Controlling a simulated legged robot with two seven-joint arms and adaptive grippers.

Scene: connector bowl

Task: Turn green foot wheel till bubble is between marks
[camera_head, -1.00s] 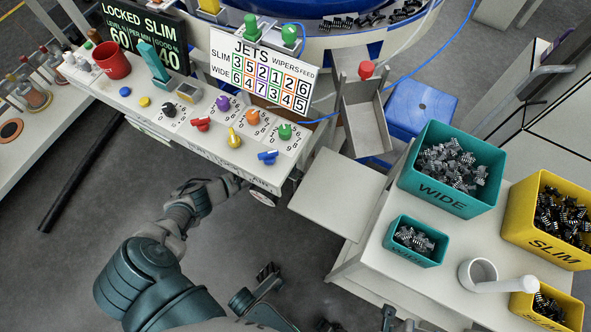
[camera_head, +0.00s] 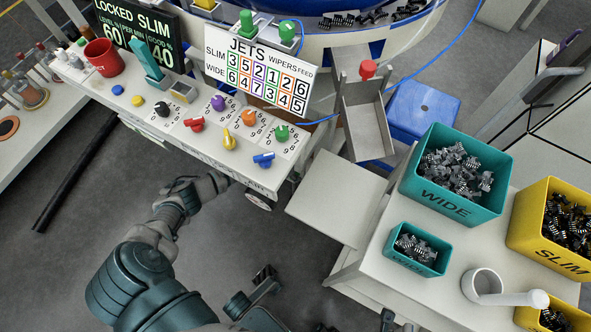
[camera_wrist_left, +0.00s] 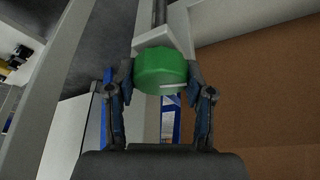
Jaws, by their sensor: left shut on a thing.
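The green foot wheel (camera_wrist_left: 162,68) shows in the left wrist view, below a pale bracket, with a short white mark on its lower edge. My left gripper (camera_wrist_left: 162,88) is shut on it, one finger against each side. In the head view my left arm reaches under the front of the control panel (camera_head: 200,150), and its fingertips and the wheel are hidden there. I cannot make out a bubble or its marks in either view. Dark jointed parts at the bottom of the head view may belong to my right arm; its jaws are not clear.
The panel carries several coloured knobs, a red cup (camera_head: 103,57) and a JETS card (camera_head: 258,75). At right a white table holds a large teal WIDE bin (camera_head: 445,200), a smaller teal bin (camera_head: 415,262) and a yellow SLIM bin (camera_head: 560,245). Grey floor lies below the panel.

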